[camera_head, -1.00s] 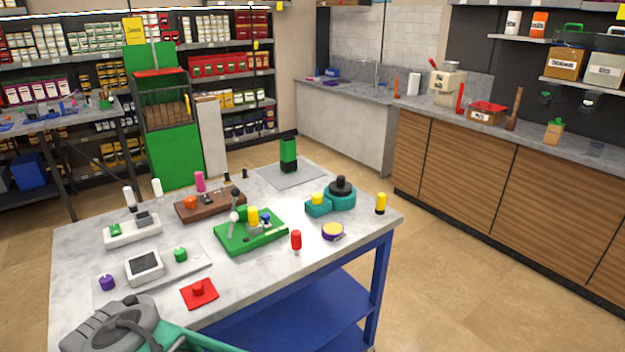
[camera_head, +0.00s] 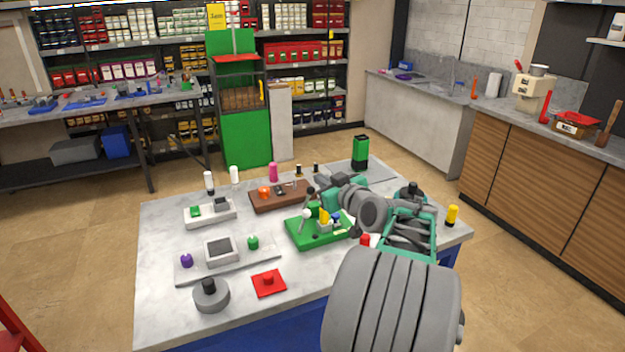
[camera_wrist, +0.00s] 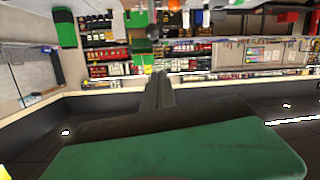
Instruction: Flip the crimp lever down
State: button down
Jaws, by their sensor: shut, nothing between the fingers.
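A green fixture (camera_head: 300,238) sits on the marble-topped table, with a yellow cylinder (camera_head: 324,218) on it. A thin grey lever (camera_head: 304,222) rises from its left side, close to upright, with a dark knob (camera_head: 310,190) at its top. A white ball (camera_head: 306,213) shows beside the lever. My arm reaches in from the lower right and partly covers the fixture. My gripper (camera_wrist: 160,78) is shut and empty. In the wrist view, upside down, a dark ball (camera_wrist: 153,32) lies just beyond the fingertips; I cannot tell whether they touch.
A brown board (camera_head: 268,203), a white device (camera_head: 222,250) and a red button pad (camera_head: 268,288) stand left of the fixture. A grey round part (camera_head: 210,295) is at the front left. A green-black block (camera_head: 360,152) stands behind.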

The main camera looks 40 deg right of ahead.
jog(key=p, duration=0.3)
send_over(311, 190)
jog(key=w, duration=0.2)
jog(key=shift+a+f, duration=0.15)
jog(key=shift+f, duration=0.65)
jog(key=f, duration=0.1)
jog(key=s+f+p, duration=0.1)
jog(key=f, duration=0.1)
jog(key=shift+s+d+p, duration=0.2)
jog(key=shift+s+p, duration=0.1)
jog(key=shift+s, duration=0.05)
jog(key=shift+f, duration=0.4)
jog(key=shift+s, duration=0.1)
